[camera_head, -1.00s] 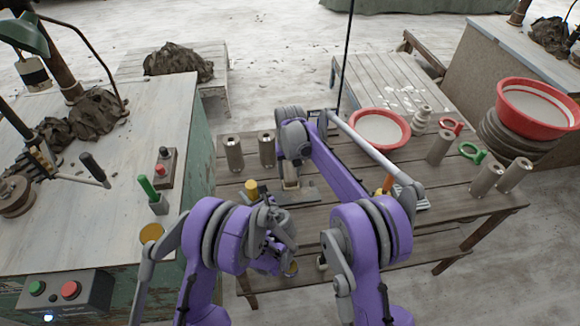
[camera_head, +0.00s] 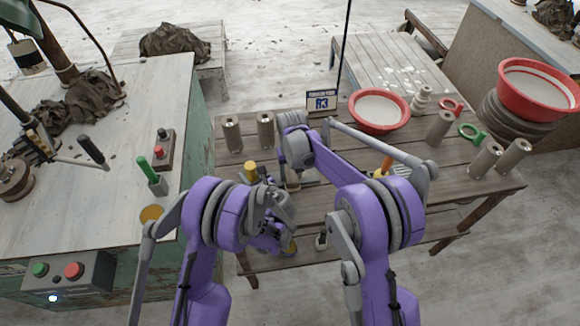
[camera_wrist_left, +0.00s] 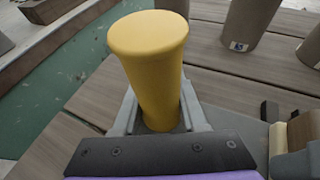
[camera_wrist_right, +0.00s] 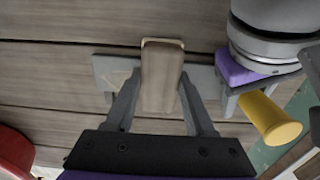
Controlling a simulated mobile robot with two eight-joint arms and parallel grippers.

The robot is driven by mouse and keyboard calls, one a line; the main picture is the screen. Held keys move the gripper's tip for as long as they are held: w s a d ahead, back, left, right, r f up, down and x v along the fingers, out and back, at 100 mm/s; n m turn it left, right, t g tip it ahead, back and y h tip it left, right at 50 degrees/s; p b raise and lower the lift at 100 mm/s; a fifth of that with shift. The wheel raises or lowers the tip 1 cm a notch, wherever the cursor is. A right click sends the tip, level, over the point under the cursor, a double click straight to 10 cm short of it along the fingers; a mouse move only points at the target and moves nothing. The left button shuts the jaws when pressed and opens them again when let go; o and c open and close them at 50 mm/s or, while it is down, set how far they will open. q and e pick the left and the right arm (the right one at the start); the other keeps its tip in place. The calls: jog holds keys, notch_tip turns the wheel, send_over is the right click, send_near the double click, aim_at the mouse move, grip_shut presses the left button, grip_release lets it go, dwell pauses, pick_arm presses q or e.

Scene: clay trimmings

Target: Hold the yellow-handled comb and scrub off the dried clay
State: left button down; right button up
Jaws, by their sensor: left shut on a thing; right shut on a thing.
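My right gripper (camera_wrist_right: 160,95) is shut on a brown wooden handle (camera_wrist_right: 161,75), just right of the yellow one. A flat grey piece (camera_wrist_right: 108,75) lies behind the wooden handle; I cannot tell whether it belongs to the comb. The comb's teeth and any dried clay on them are not clearly visible.
Metal-grey cylinders (camera_head: 232,135) stand behind my grippers, beside a small sign (camera_head: 321,102). A red-rimmed bowl (camera_head: 379,110) and an orange-handled tool (camera_head: 385,166) are on the right. A green-sided bench (camera_head: 110,225) with control buttons borders the left.

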jog(key=shift+s+d, duration=0.15)
jog(key=shift+s, duration=0.7)
jog(key=shift+w+d, duration=0.15)
jog(key=shift+d, duration=0.45)
jog(key=shift+w+d, duration=0.15)
jog(key=shift+d, duration=0.4)
jog(key=shift+w+a, duration=0.2)
jog(key=shift+w, duration=0.85)
jog(key=shift+w+a, duration=0.2)
jog(key=shift+w, duration=0.8)
jog(key=shift+w+a, duration=0.2)
jog(key=shift+w, duration=1.1)
jog(key=shift+w+d, duration=0.1)
jog(key=shift+d, duration=0.8)
jog(key=shift+s+d, duration=0.15)
jog(key=shift+s, duration=0.05)
jog(key=shift+s+d, duration=0.25)
jog(key=shift+s, duration=1.3)
jog(key=shift+s+d, duration=0.2)
jog(key=shift+s, duration=1.3)
jog(key=shift+s+d, duration=0.1)
jog(key=shift+d, duration=0.95)
jog(key=shift+w+a, duration=0.15)
jog(key=shift+w, duration=1)
jog(key=shift+w+a, duration=0.2)
jog(key=shift+w, duration=1)
jog(key=shift+w+a, duration=0.15)
jog(key=shift+w, duration=1)
notch_tip(320, 180, up, 8)
